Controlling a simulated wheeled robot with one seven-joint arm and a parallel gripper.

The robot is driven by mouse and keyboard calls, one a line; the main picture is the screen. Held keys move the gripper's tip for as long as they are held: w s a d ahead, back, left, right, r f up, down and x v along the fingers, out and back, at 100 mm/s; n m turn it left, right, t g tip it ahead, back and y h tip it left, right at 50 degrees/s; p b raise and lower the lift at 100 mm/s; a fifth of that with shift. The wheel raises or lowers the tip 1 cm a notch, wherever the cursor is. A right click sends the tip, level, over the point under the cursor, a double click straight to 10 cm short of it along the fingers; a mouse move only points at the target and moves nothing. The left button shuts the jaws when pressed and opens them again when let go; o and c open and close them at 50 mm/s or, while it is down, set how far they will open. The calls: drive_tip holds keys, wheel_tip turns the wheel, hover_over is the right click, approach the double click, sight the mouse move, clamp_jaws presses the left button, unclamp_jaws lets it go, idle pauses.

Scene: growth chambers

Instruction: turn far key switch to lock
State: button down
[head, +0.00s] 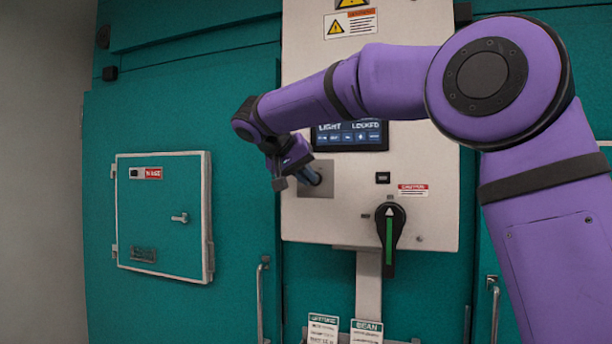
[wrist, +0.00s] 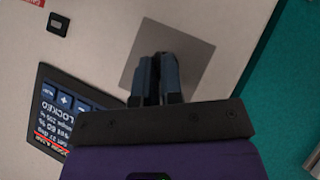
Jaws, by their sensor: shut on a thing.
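The far key switch sits on a square grey plate (head: 322,190) on the pale control panel, below the left part of the display. In the wrist view the plate (wrist: 192,62) lies right behind my fingers. My gripper (head: 312,177) reaches the plate from the left, and its fingertips (wrist: 158,72) are close together over the plate. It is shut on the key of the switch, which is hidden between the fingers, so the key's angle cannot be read. The display (head: 350,136) shows the word LOCKED; it also shows upside down in the wrist view (wrist: 65,110).
A black rotary handle (head: 390,225) with a green stripe stands upright at the panel's lower right. A small teal door (head: 160,215) with a white frame is at left. Door handles (head: 261,300) and hanging tags (head: 322,328) are below. My arm crosses the panel's right side.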

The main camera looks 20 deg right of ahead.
drive_tip(key=c, duration=1.3)
unclamp_jaws()
drive_tip(key=shift+w+d+f, duration=0.15)
drive_tip(key=shift+f, duration=0.05)
drive_tip(key=shift+o, duration=0.2)
drive_tip(key=shift+r, duration=0.1)
drive_tip(key=v, duration=1.1)
drive_tip(key=s+d+f+n+y, duration=0.2)
drive_tip(key=s+d+f, duration=0.35)
drive_tip(key=s, duration=0.25)
drive_tip(key=s+d+f+n+y, duration=0.2)
drive_tip(key=s+d+f, duration=0.2)
drive_tip(key=s+d, duration=0.35)
drive_tip(key=s+d+f+y, duration=0.2)
drive_tip(key=s+f+y, duration=0.3)
drive_tip(key=s+f, duration=1.2)
drive_tip(key=shift+s+d+f+n+t, duration=0.3)
drive_tip(key=shift+s+d+f, duration=0.05)
drive_tip(key=shift+s, duration=0.15)
